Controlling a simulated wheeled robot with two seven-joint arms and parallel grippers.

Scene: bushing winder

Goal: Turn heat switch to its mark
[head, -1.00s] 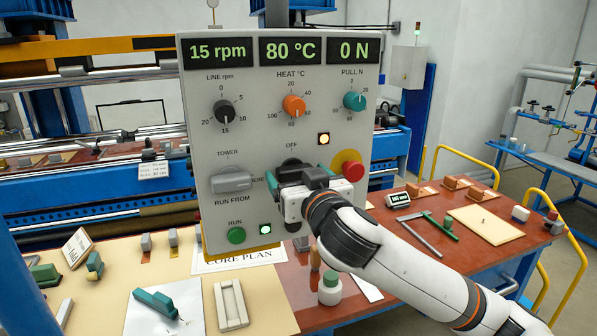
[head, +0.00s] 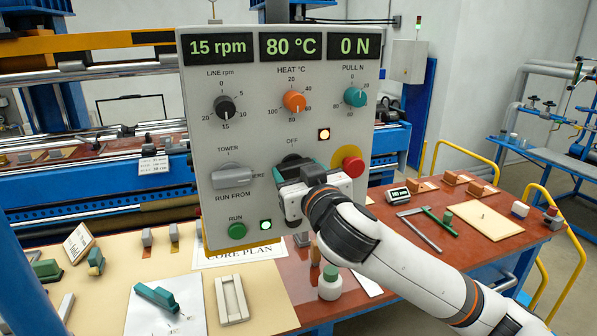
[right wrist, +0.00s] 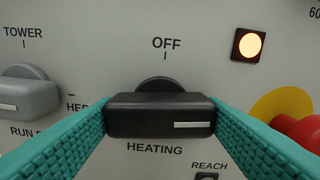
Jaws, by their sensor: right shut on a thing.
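The heat switch is a black bar knob (right wrist: 160,115) on the grey control panel, between the labels OFF above and HEATING below. Its bar lies level, and its white line is at the right end. My right gripper (right wrist: 160,118) has its teal ribbed fingers at the left and right ends of the bar, shut on it. In the head view, my right gripper (head: 298,176) covers most of the switch (head: 291,162); only its upper part shows. My left gripper is not in view.
A red push button (head: 352,167) on a yellow plate is close to the right of my gripper. A grey TOWER selector (head: 229,177) is to the left, and a lit lamp (head: 323,135) is above right. The panel's display (head: 290,47) reads 80 °C. A table with tools stands below.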

